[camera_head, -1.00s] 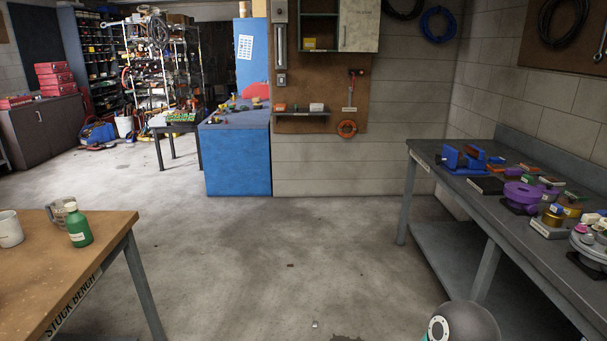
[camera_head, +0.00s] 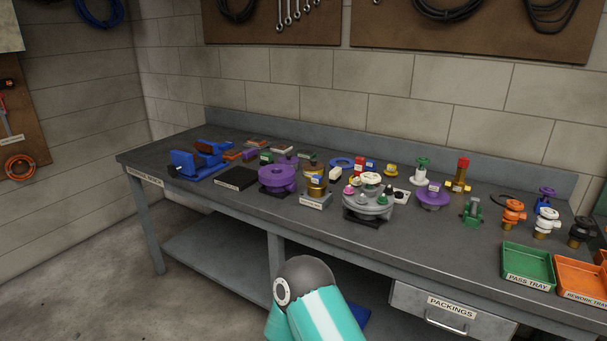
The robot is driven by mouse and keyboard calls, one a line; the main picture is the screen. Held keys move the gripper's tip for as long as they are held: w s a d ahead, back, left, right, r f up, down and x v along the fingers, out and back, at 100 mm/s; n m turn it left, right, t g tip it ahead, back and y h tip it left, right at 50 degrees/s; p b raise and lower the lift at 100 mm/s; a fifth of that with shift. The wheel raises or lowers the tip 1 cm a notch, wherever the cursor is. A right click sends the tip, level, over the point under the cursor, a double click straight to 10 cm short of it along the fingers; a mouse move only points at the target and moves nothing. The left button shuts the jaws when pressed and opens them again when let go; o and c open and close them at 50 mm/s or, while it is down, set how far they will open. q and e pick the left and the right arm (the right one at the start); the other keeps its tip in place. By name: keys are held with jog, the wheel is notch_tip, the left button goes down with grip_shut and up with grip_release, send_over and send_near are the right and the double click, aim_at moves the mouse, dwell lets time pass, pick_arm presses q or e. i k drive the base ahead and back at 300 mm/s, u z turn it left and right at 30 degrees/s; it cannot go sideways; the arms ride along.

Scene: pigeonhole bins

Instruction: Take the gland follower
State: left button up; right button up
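I cannot tell for sure which of the small parts on the grey workbench (camera_head: 400,245) is the gland follower. A brass cylinder (camera_head: 316,186) sits on a small labelled grey block (camera_head: 315,200) near the front edge, its label too small to read. To its right a round grey stand (camera_head: 368,208) carries several coloured pieces. A purple round fixture (camera_head: 276,178) is to the left of the brass cylinder. Neither gripper is in view; only a teal and dark grey link of one of my arms shows at the bottom centre.
A blue vise (camera_head: 197,163) stands at the bench's left end beside a black plate (camera_head: 235,178). Several valves, including an orange one (camera_head: 513,213), stand at right behind a green pass tray (camera_head: 527,266) and an orange rework tray (camera_head: 580,275). A packings drawer (camera_head: 450,311) is below.

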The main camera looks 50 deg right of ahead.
aim_at(317, 183)
jog(key=z, duration=0.5)
jog(key=i, duration=1.45)
jog(key=z, duration=0.55)
jog(key=k, duration=0.75)
jog(key=z, duration=0.3)
jog(key=i, duration=0.85)
jog(key=u, duration=0.1)
